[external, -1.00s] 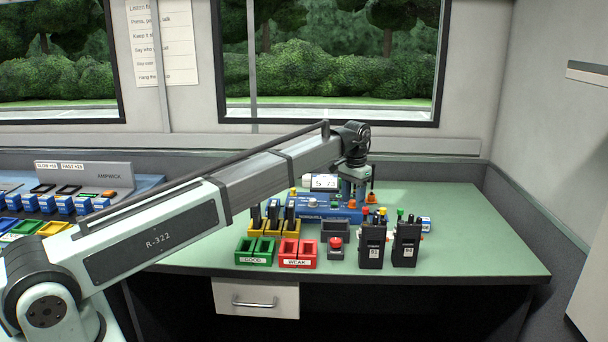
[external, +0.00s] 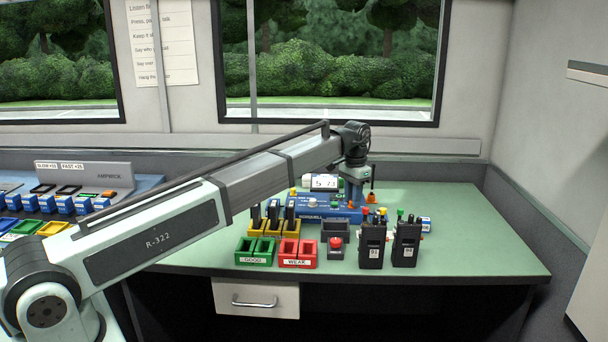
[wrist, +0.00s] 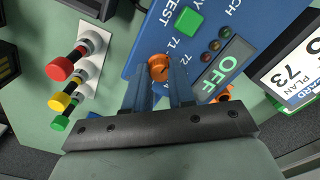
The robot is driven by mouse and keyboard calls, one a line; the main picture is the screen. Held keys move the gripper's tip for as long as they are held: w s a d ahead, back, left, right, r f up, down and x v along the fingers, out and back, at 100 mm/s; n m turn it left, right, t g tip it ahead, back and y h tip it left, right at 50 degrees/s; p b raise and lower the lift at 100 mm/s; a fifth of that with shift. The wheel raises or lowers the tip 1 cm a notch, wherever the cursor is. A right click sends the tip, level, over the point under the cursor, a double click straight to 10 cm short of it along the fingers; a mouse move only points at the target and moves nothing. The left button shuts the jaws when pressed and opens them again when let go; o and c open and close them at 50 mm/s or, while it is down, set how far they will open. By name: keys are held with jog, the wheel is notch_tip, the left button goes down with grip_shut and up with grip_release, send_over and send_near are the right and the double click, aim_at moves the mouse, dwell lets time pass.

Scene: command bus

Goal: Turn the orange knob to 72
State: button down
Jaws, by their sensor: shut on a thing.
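The orange knob (wrist: 160,67) sits on the blue test unit (wrist: 148,40) and shows in the wrist view between my fingertips. My gripper (wrist: 159,80) is shut on the knob, one finger on each side. White numbers including 71 and 72 are printed on the panel to the right of the knob. I cannot make out exactly which number the knob points to.
A green button (wrist: 189,20) and an OFF display (wrist: 220,68) lie near the knob. A card reading 73 (wrist: 295,72) stands at the right. Red, yellow and green plungers (wrist: 60,68) are at the left. Two black radios (external: 372,245) and coloured trays (external: 254,252) stand in front.

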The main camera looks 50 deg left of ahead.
jog(key=m, duration=0.4)
jog(key=shift+m, duration=1.7)
jog(key=c, duration=0.9)
grip_release()
jog(key=shift+c, duration=0.2)
jog(key=shift+r, duration=0.1)
notch_tip(320, 180, up, 14)
jog(key=shift+f, duration=0.2)
